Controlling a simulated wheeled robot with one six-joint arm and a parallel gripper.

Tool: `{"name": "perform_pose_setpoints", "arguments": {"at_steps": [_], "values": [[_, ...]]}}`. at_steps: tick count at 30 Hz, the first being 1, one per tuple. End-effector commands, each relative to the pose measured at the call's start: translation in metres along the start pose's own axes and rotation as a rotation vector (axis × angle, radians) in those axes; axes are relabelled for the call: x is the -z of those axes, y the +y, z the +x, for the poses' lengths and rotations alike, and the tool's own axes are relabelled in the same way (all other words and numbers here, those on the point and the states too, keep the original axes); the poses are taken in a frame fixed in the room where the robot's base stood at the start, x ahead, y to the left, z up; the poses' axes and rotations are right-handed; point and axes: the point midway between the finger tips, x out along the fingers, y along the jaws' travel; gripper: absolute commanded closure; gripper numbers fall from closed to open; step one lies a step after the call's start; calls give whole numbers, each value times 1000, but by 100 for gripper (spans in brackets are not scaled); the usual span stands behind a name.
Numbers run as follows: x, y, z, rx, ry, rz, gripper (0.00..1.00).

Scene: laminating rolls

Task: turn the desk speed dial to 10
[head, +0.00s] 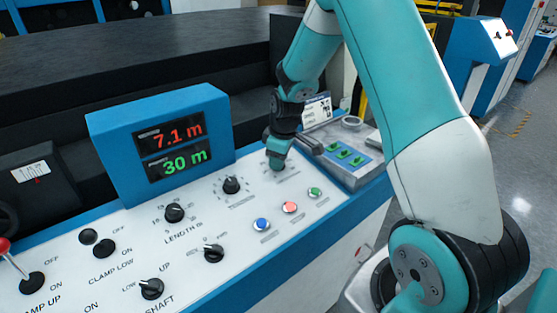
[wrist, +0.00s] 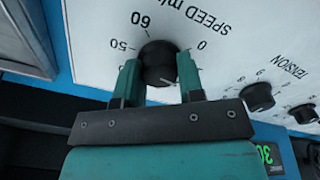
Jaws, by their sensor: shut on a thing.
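The speed dial (wrist: 158,58) is a black round knob on the white panel (wrist: 105,30). Its printed scale shows "SPEED m/", 0, 50 and 60, upside down in the wrist view. My gripper (wrist: 159,68) is shut on the dial, with one teal finger on each side of it. A small pale mark shows near the dial's lower edge, but I cannot tell the exact setting. In the head view my gripper (head: 277,163) points down at the panel's right part and hides the dial.
A blue display box (head: 160,145) reads 7.1 m in red and 30 m in green. The tension knob (head: 231,185) is left of my gripper. Blue, red and green buttons (head: 289,207) sit in front. A grey box with green switches (head: 343,158) stands close on the right.

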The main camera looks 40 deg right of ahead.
Motion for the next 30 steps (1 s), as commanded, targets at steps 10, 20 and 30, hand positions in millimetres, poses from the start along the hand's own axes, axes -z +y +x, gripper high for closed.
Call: {"name": "perform_pose_setpoints", "arguments": {"at_steps": [10,20,30], "values": [[0,1,-1,-2,2,-161,88],[0,1,-1,-2,2,-198,88],[1,1,-1,-3,2,-197,51]]}}
